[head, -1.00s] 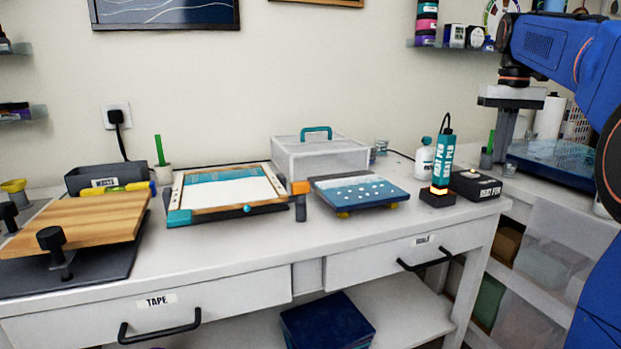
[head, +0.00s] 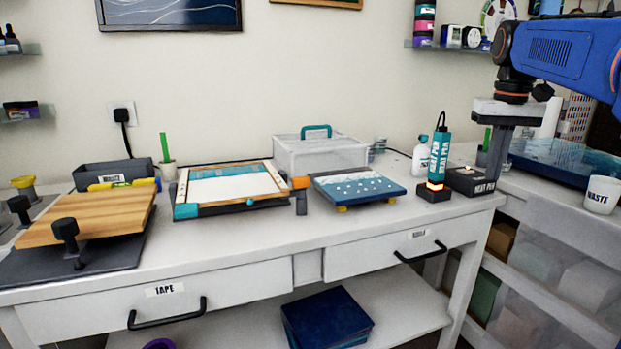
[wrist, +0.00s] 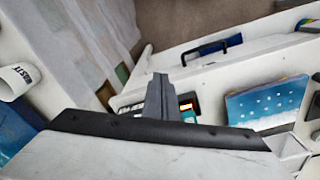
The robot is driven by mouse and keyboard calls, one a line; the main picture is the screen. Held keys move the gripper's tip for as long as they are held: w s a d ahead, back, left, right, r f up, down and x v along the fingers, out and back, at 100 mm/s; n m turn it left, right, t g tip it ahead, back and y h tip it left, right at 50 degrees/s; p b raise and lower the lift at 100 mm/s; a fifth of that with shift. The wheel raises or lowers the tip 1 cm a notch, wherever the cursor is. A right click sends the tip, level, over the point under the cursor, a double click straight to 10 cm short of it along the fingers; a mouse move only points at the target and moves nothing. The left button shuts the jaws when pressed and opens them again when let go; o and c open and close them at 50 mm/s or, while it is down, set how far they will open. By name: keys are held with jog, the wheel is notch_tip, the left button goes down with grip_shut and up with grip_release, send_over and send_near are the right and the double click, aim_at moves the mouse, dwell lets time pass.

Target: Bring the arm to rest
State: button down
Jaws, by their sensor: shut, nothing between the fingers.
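My gripper (head: 497,160) hangs at the right end of the bench in the head view, pointing down. Its fingers are together with nothing between them; they also show in the wrist view (wrist: 158,92). It is near the black heat pen box (head: 470,181) and the teal heat pen (head: 439,158) in its glowing stand. From this angle I cannot tell how high it is above the box.
A white waste cup (head: 601,195) and a blue resin panel (head: 552,162) are at the right. A dotted blue panel (head: 358,186), a framed panel (head: 228,187), a clear box (head: 320,155) and a clamped wooden board (head: 90,217) stand along the bench (head: 240,240).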

jog(key=s+a+f+t, duration=0.1)
jog(key=s+a+f, duration=0.3)
jog(key=s+f, duration=0.4)
jog(key=s+a+f+n+t, duration=0.1)
jog(key=s+a+f, duration=0.2)
jog(key=s+f, duration=0.6)
jog(key=s+a+f+t, duration=0.2)
jog(key=s+a+f, duration=0.2)
jog(key=s+f, duration=0.4)
notch_tip(320, 180, down, 2)
jog(key=shift+s+a+f+n, duration=0.15)
jog(key=shift+s+a+n, duration=0.1)
jog(key=shift+a+n, duration=0.1)
